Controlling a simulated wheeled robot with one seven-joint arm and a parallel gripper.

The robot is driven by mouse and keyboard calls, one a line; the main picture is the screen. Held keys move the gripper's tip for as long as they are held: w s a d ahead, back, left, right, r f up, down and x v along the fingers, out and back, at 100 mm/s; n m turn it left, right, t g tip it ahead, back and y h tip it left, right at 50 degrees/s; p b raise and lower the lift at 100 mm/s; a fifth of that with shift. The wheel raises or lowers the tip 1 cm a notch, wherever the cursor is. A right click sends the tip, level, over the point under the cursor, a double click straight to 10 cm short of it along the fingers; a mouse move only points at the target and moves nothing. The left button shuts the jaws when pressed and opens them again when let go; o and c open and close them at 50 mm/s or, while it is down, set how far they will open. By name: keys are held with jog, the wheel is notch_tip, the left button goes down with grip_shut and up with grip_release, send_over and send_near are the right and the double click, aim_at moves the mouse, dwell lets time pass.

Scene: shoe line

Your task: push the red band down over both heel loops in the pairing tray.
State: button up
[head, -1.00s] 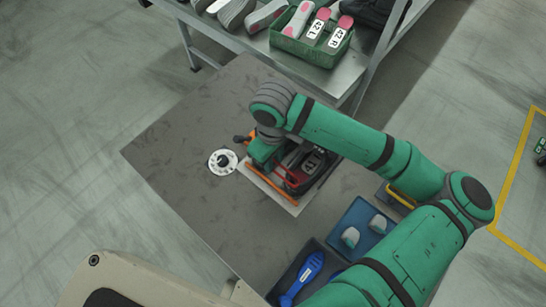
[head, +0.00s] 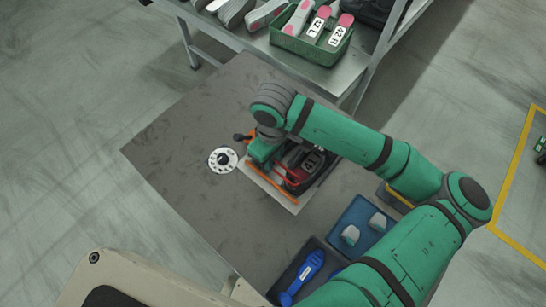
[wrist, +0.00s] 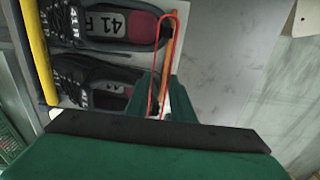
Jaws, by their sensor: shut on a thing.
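The pairing tray (head: 287,203) lies on the table under my gripper, pale with an orange bar (head: 270,184) along one side. Two black shoes (wrist: 98,75) lie side by side in it. The upper one in the wrist view has a "41 R" label and a dark red heel lining. The red band (wrist: 152,100) is stretched long and narrow beside the heels; it also shows in the head view (head: 291,182). My gripper (wrist: 163,98) is shut on the band's near part.
A white disc (head: 222,160) lies left of the tray. A blue bin (head: 355,218) with grey pieces and a dark bin with a blue tool (head: 303,275) stand at the front right. The table's left part is clear.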

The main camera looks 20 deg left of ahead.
jog(key=shift+f, duration=0.2)
jog(key=o, duration=1.1)
jog(key=shift+r, duration=0.1)
jog(key=shift+r, duration=4.4)
